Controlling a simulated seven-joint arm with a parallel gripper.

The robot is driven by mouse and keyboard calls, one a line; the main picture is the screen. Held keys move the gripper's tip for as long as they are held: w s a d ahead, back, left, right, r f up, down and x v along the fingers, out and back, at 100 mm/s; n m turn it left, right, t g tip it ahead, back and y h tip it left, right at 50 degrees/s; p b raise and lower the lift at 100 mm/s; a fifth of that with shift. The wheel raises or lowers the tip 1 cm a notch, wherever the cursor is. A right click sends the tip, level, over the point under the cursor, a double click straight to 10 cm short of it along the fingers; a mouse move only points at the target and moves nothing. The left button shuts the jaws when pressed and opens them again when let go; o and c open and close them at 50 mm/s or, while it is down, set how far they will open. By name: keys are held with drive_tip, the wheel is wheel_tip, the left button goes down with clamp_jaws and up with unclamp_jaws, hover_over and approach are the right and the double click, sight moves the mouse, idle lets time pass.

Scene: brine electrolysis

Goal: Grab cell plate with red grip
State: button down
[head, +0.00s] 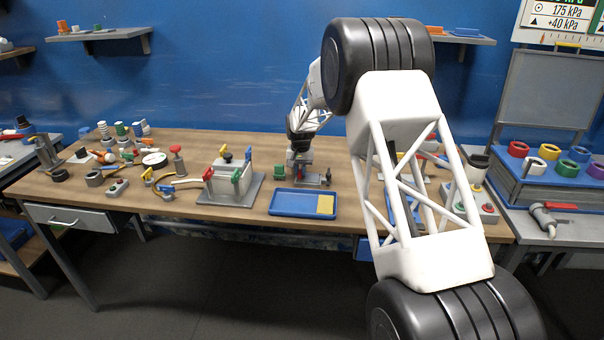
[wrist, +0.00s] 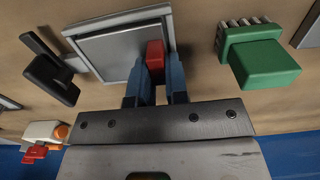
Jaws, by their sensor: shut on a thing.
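The cell plate (wrist: 108,52) is a flat grey square with a pale rim in the wrist view, and its red grip (wrist: 155,55) is at its right side. My gripper (wrist: 155,72) has its two blue fingers closed on either side of the red grip. In the head view my gripper (head: 300,160) is low over the wooden bench, just behind the blue tray. The plate is small and partly hidden there. I cannot tell whether the plate touches the bench.
A green-handled piece (wrist: 262,62) is right of the plate in the wrist view; a black-handled piece (wrist: 50,75) is left. In the head view the blue tray (head: 290,208) holds a yellow block. A grey cell box (head: 232,180) stands left of it. Tools crowd the bench's left end.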

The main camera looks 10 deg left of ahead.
drive_tip(key=shift+r, duration=1.55)
drive_tip(key=shift+s+r, duration=0.15)
drive_tip(key=shift+s, duration=0.15)
drive_tip(key=s+d, duration=0.1)
drive_tip(key=s, duration=0.4)
drive_tip(key=s+d+r, duration=0.1)
drive_tip(key=s+d, duration=0.1)
drive_tip(key=s, duration=0.2)
drive_tip(key=s+d, duration=0.2)
drive_tip(key=s, duration=0.3)
drive_tip(key=shift+s+r, duration=0.2)
drive_tip(key=shift+s, duration=0.1)
drive_tip(key=shift+s+a, duration=0.1)
drive_tip(key=shift+s, duration=0.05)
